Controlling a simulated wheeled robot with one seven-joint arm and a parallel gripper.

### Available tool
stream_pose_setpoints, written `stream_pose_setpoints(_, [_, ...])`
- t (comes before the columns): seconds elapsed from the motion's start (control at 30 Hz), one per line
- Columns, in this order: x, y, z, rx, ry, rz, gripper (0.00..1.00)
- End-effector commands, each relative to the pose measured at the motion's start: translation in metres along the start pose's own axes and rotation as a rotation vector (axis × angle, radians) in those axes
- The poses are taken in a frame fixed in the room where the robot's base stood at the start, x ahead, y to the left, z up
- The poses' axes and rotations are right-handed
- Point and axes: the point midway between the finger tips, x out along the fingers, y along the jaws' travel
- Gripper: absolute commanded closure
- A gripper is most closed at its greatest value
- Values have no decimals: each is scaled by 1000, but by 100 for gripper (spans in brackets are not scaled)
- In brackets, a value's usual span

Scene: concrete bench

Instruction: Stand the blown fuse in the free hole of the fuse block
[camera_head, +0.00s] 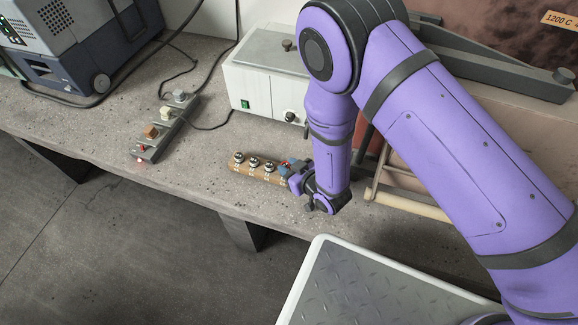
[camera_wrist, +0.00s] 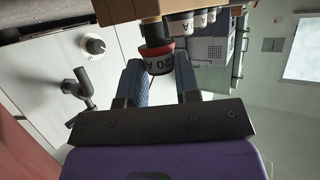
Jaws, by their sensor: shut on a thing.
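The fuse block (camera_head: 241,170) is a long tan block on the bench, with several holes marked along it. Several pale fuses (camera_head: 254,163) with dark caps stand upright in its left part. My gripper (camera_head: 287,168) is at the block's right end, its blue fingers shut on the blown fuse, a red-banded fuse marked 20 A. In the wrist view the blown fuse (camera_wrist: 159,64) sits between the two fingers (camera_wrist: 159,74), its dark end close to the block's tan face (camera_wrist: 184,9). Whether that end is inside the free hole cannot be told; the hole is hidden.
A white box with knobs (camera_head: 262,88) stands behind the block. A grey rail with coloured pieces (camera_head: 166,128) lies to the left, with a dark blue machine (camera_head: 66,50) beyond. Wooden rods (camera_head: 408,204) lie right of my gripper. Bench between rail and block is clear.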

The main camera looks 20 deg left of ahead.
Motion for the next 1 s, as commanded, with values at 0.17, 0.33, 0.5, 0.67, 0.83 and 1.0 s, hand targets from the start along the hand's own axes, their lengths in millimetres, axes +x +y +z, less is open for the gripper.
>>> stream_pose_setpoints(0.17, [1, 0, 2, 0, 0, 0, 91])
stream_pose_setpoints(0.33, [2, 0, 5, 1, 0, 0, 91])
stream_pose_setpoints(0.5, [2, 0, 6, 0, 0, 0, 42])
stream_pose_setpoints(0.67, [2, 0, 6, 0, 0, 0, 40])
stream_pose_setpoints(0.83, [2, 0, 6, 0, 0, 0, 40])
stream_pose_setpoints(1.0, [1, 0, 3, 0, 0, 0, 40])
